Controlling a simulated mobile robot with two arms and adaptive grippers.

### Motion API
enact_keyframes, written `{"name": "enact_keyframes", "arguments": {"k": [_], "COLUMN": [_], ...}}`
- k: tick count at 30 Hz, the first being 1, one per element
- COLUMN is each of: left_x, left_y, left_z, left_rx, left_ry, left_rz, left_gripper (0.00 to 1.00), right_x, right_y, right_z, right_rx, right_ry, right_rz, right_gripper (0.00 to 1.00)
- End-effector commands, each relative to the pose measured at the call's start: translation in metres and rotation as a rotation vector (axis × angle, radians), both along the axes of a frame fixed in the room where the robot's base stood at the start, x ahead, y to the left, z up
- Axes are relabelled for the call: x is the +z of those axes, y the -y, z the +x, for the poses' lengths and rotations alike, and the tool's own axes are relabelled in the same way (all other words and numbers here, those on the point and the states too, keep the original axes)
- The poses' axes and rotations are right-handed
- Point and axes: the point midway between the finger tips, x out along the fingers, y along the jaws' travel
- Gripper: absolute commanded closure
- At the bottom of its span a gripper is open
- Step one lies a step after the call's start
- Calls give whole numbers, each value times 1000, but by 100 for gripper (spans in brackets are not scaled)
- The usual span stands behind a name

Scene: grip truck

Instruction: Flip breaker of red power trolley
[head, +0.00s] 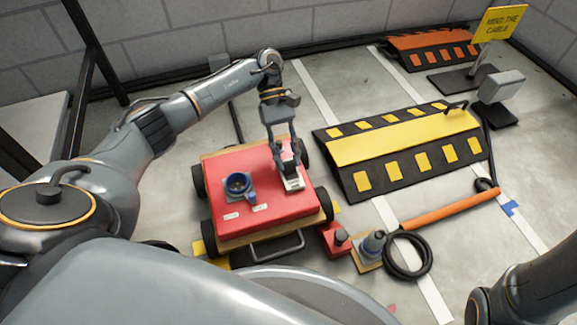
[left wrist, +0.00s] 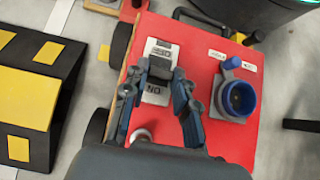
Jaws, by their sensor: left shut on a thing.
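The red power trolley (head: 235,205) stands on the floor with its flat red top facing up. Its breaker (head: 294,184) is a light grey plate at the right side of the top. In the left wrist view the breaker (left wrist: 155,92) shows "ON" lettering near the gripper and a dark lever part between the fingers. My left gripper (head: 290,168) reaches down onto the breaker and is shut on its lever; the fingertips (left wrist: 163,72) partly hide it. Which way the lever is thrown is hard to tell. My right gripper is out of view.
A blue socket (head: 239,185) sits beside the breaker on the trolley top. A black and yellow cable ramp (head: 405,150) lies to the right.

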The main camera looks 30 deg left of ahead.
Motion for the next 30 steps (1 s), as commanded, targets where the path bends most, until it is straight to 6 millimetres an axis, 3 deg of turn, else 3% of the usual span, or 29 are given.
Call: {"name": "enact_keyframes", "arguments": {"k": [1,9,29,30], "left_x": [-7,-7,-7,-7], "left_y": [-2,-5,-7,-7], "left_z": [2,5,6,6], "left_rx": [2,1,0,0], "left_ry": [-20,-108,-143,-143], "left_rz": [-24,-121,-157,-157], "left_gripper": [100,100,100,64], "right_x": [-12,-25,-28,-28], "right_y": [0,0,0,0], "right_z": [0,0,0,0], "right_rx": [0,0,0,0], "right_ry": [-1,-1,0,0], "right_rz": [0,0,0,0], "right_gripper": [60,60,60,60]}}
